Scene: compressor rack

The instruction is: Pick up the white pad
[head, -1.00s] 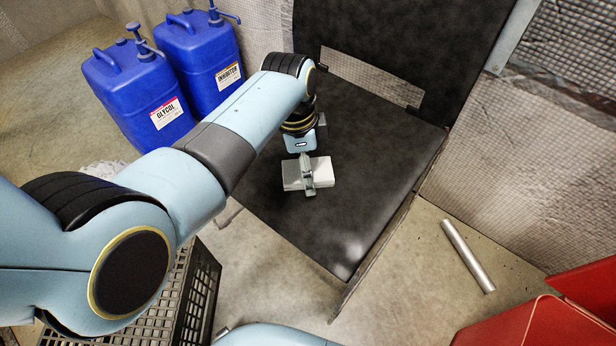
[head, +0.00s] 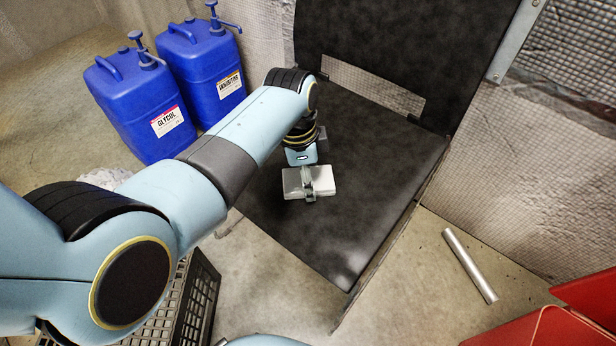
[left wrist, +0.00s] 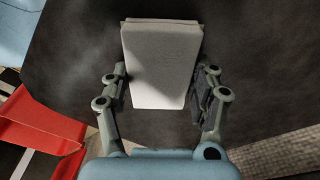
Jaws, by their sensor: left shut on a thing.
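The white pad (head: 325,181) is a pale, flat rectangular block over the black seat of a chair (head: 370,190). My left gripper (head: 311,190) points down and is shut on the pad, with its fingers across the pad's middle in the head view. In the left wrist view the pad (left wrist: 160,60) lies between the two fingers (left wrist: 162,88), one along each side. I cannot tell whether the pad touches the seat or hangs just above it. My right gripper is out of view.
Two blue jugs, glycol (head: 140,108) and inhibitor (head: 205,75), stand left of the chair. A dark plastic crate (head: 195,300) is at lower left. A silver tube (head: 470,265) lies on the floor at right, near a red container (head: 525,330). The seat around the pad is clear.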

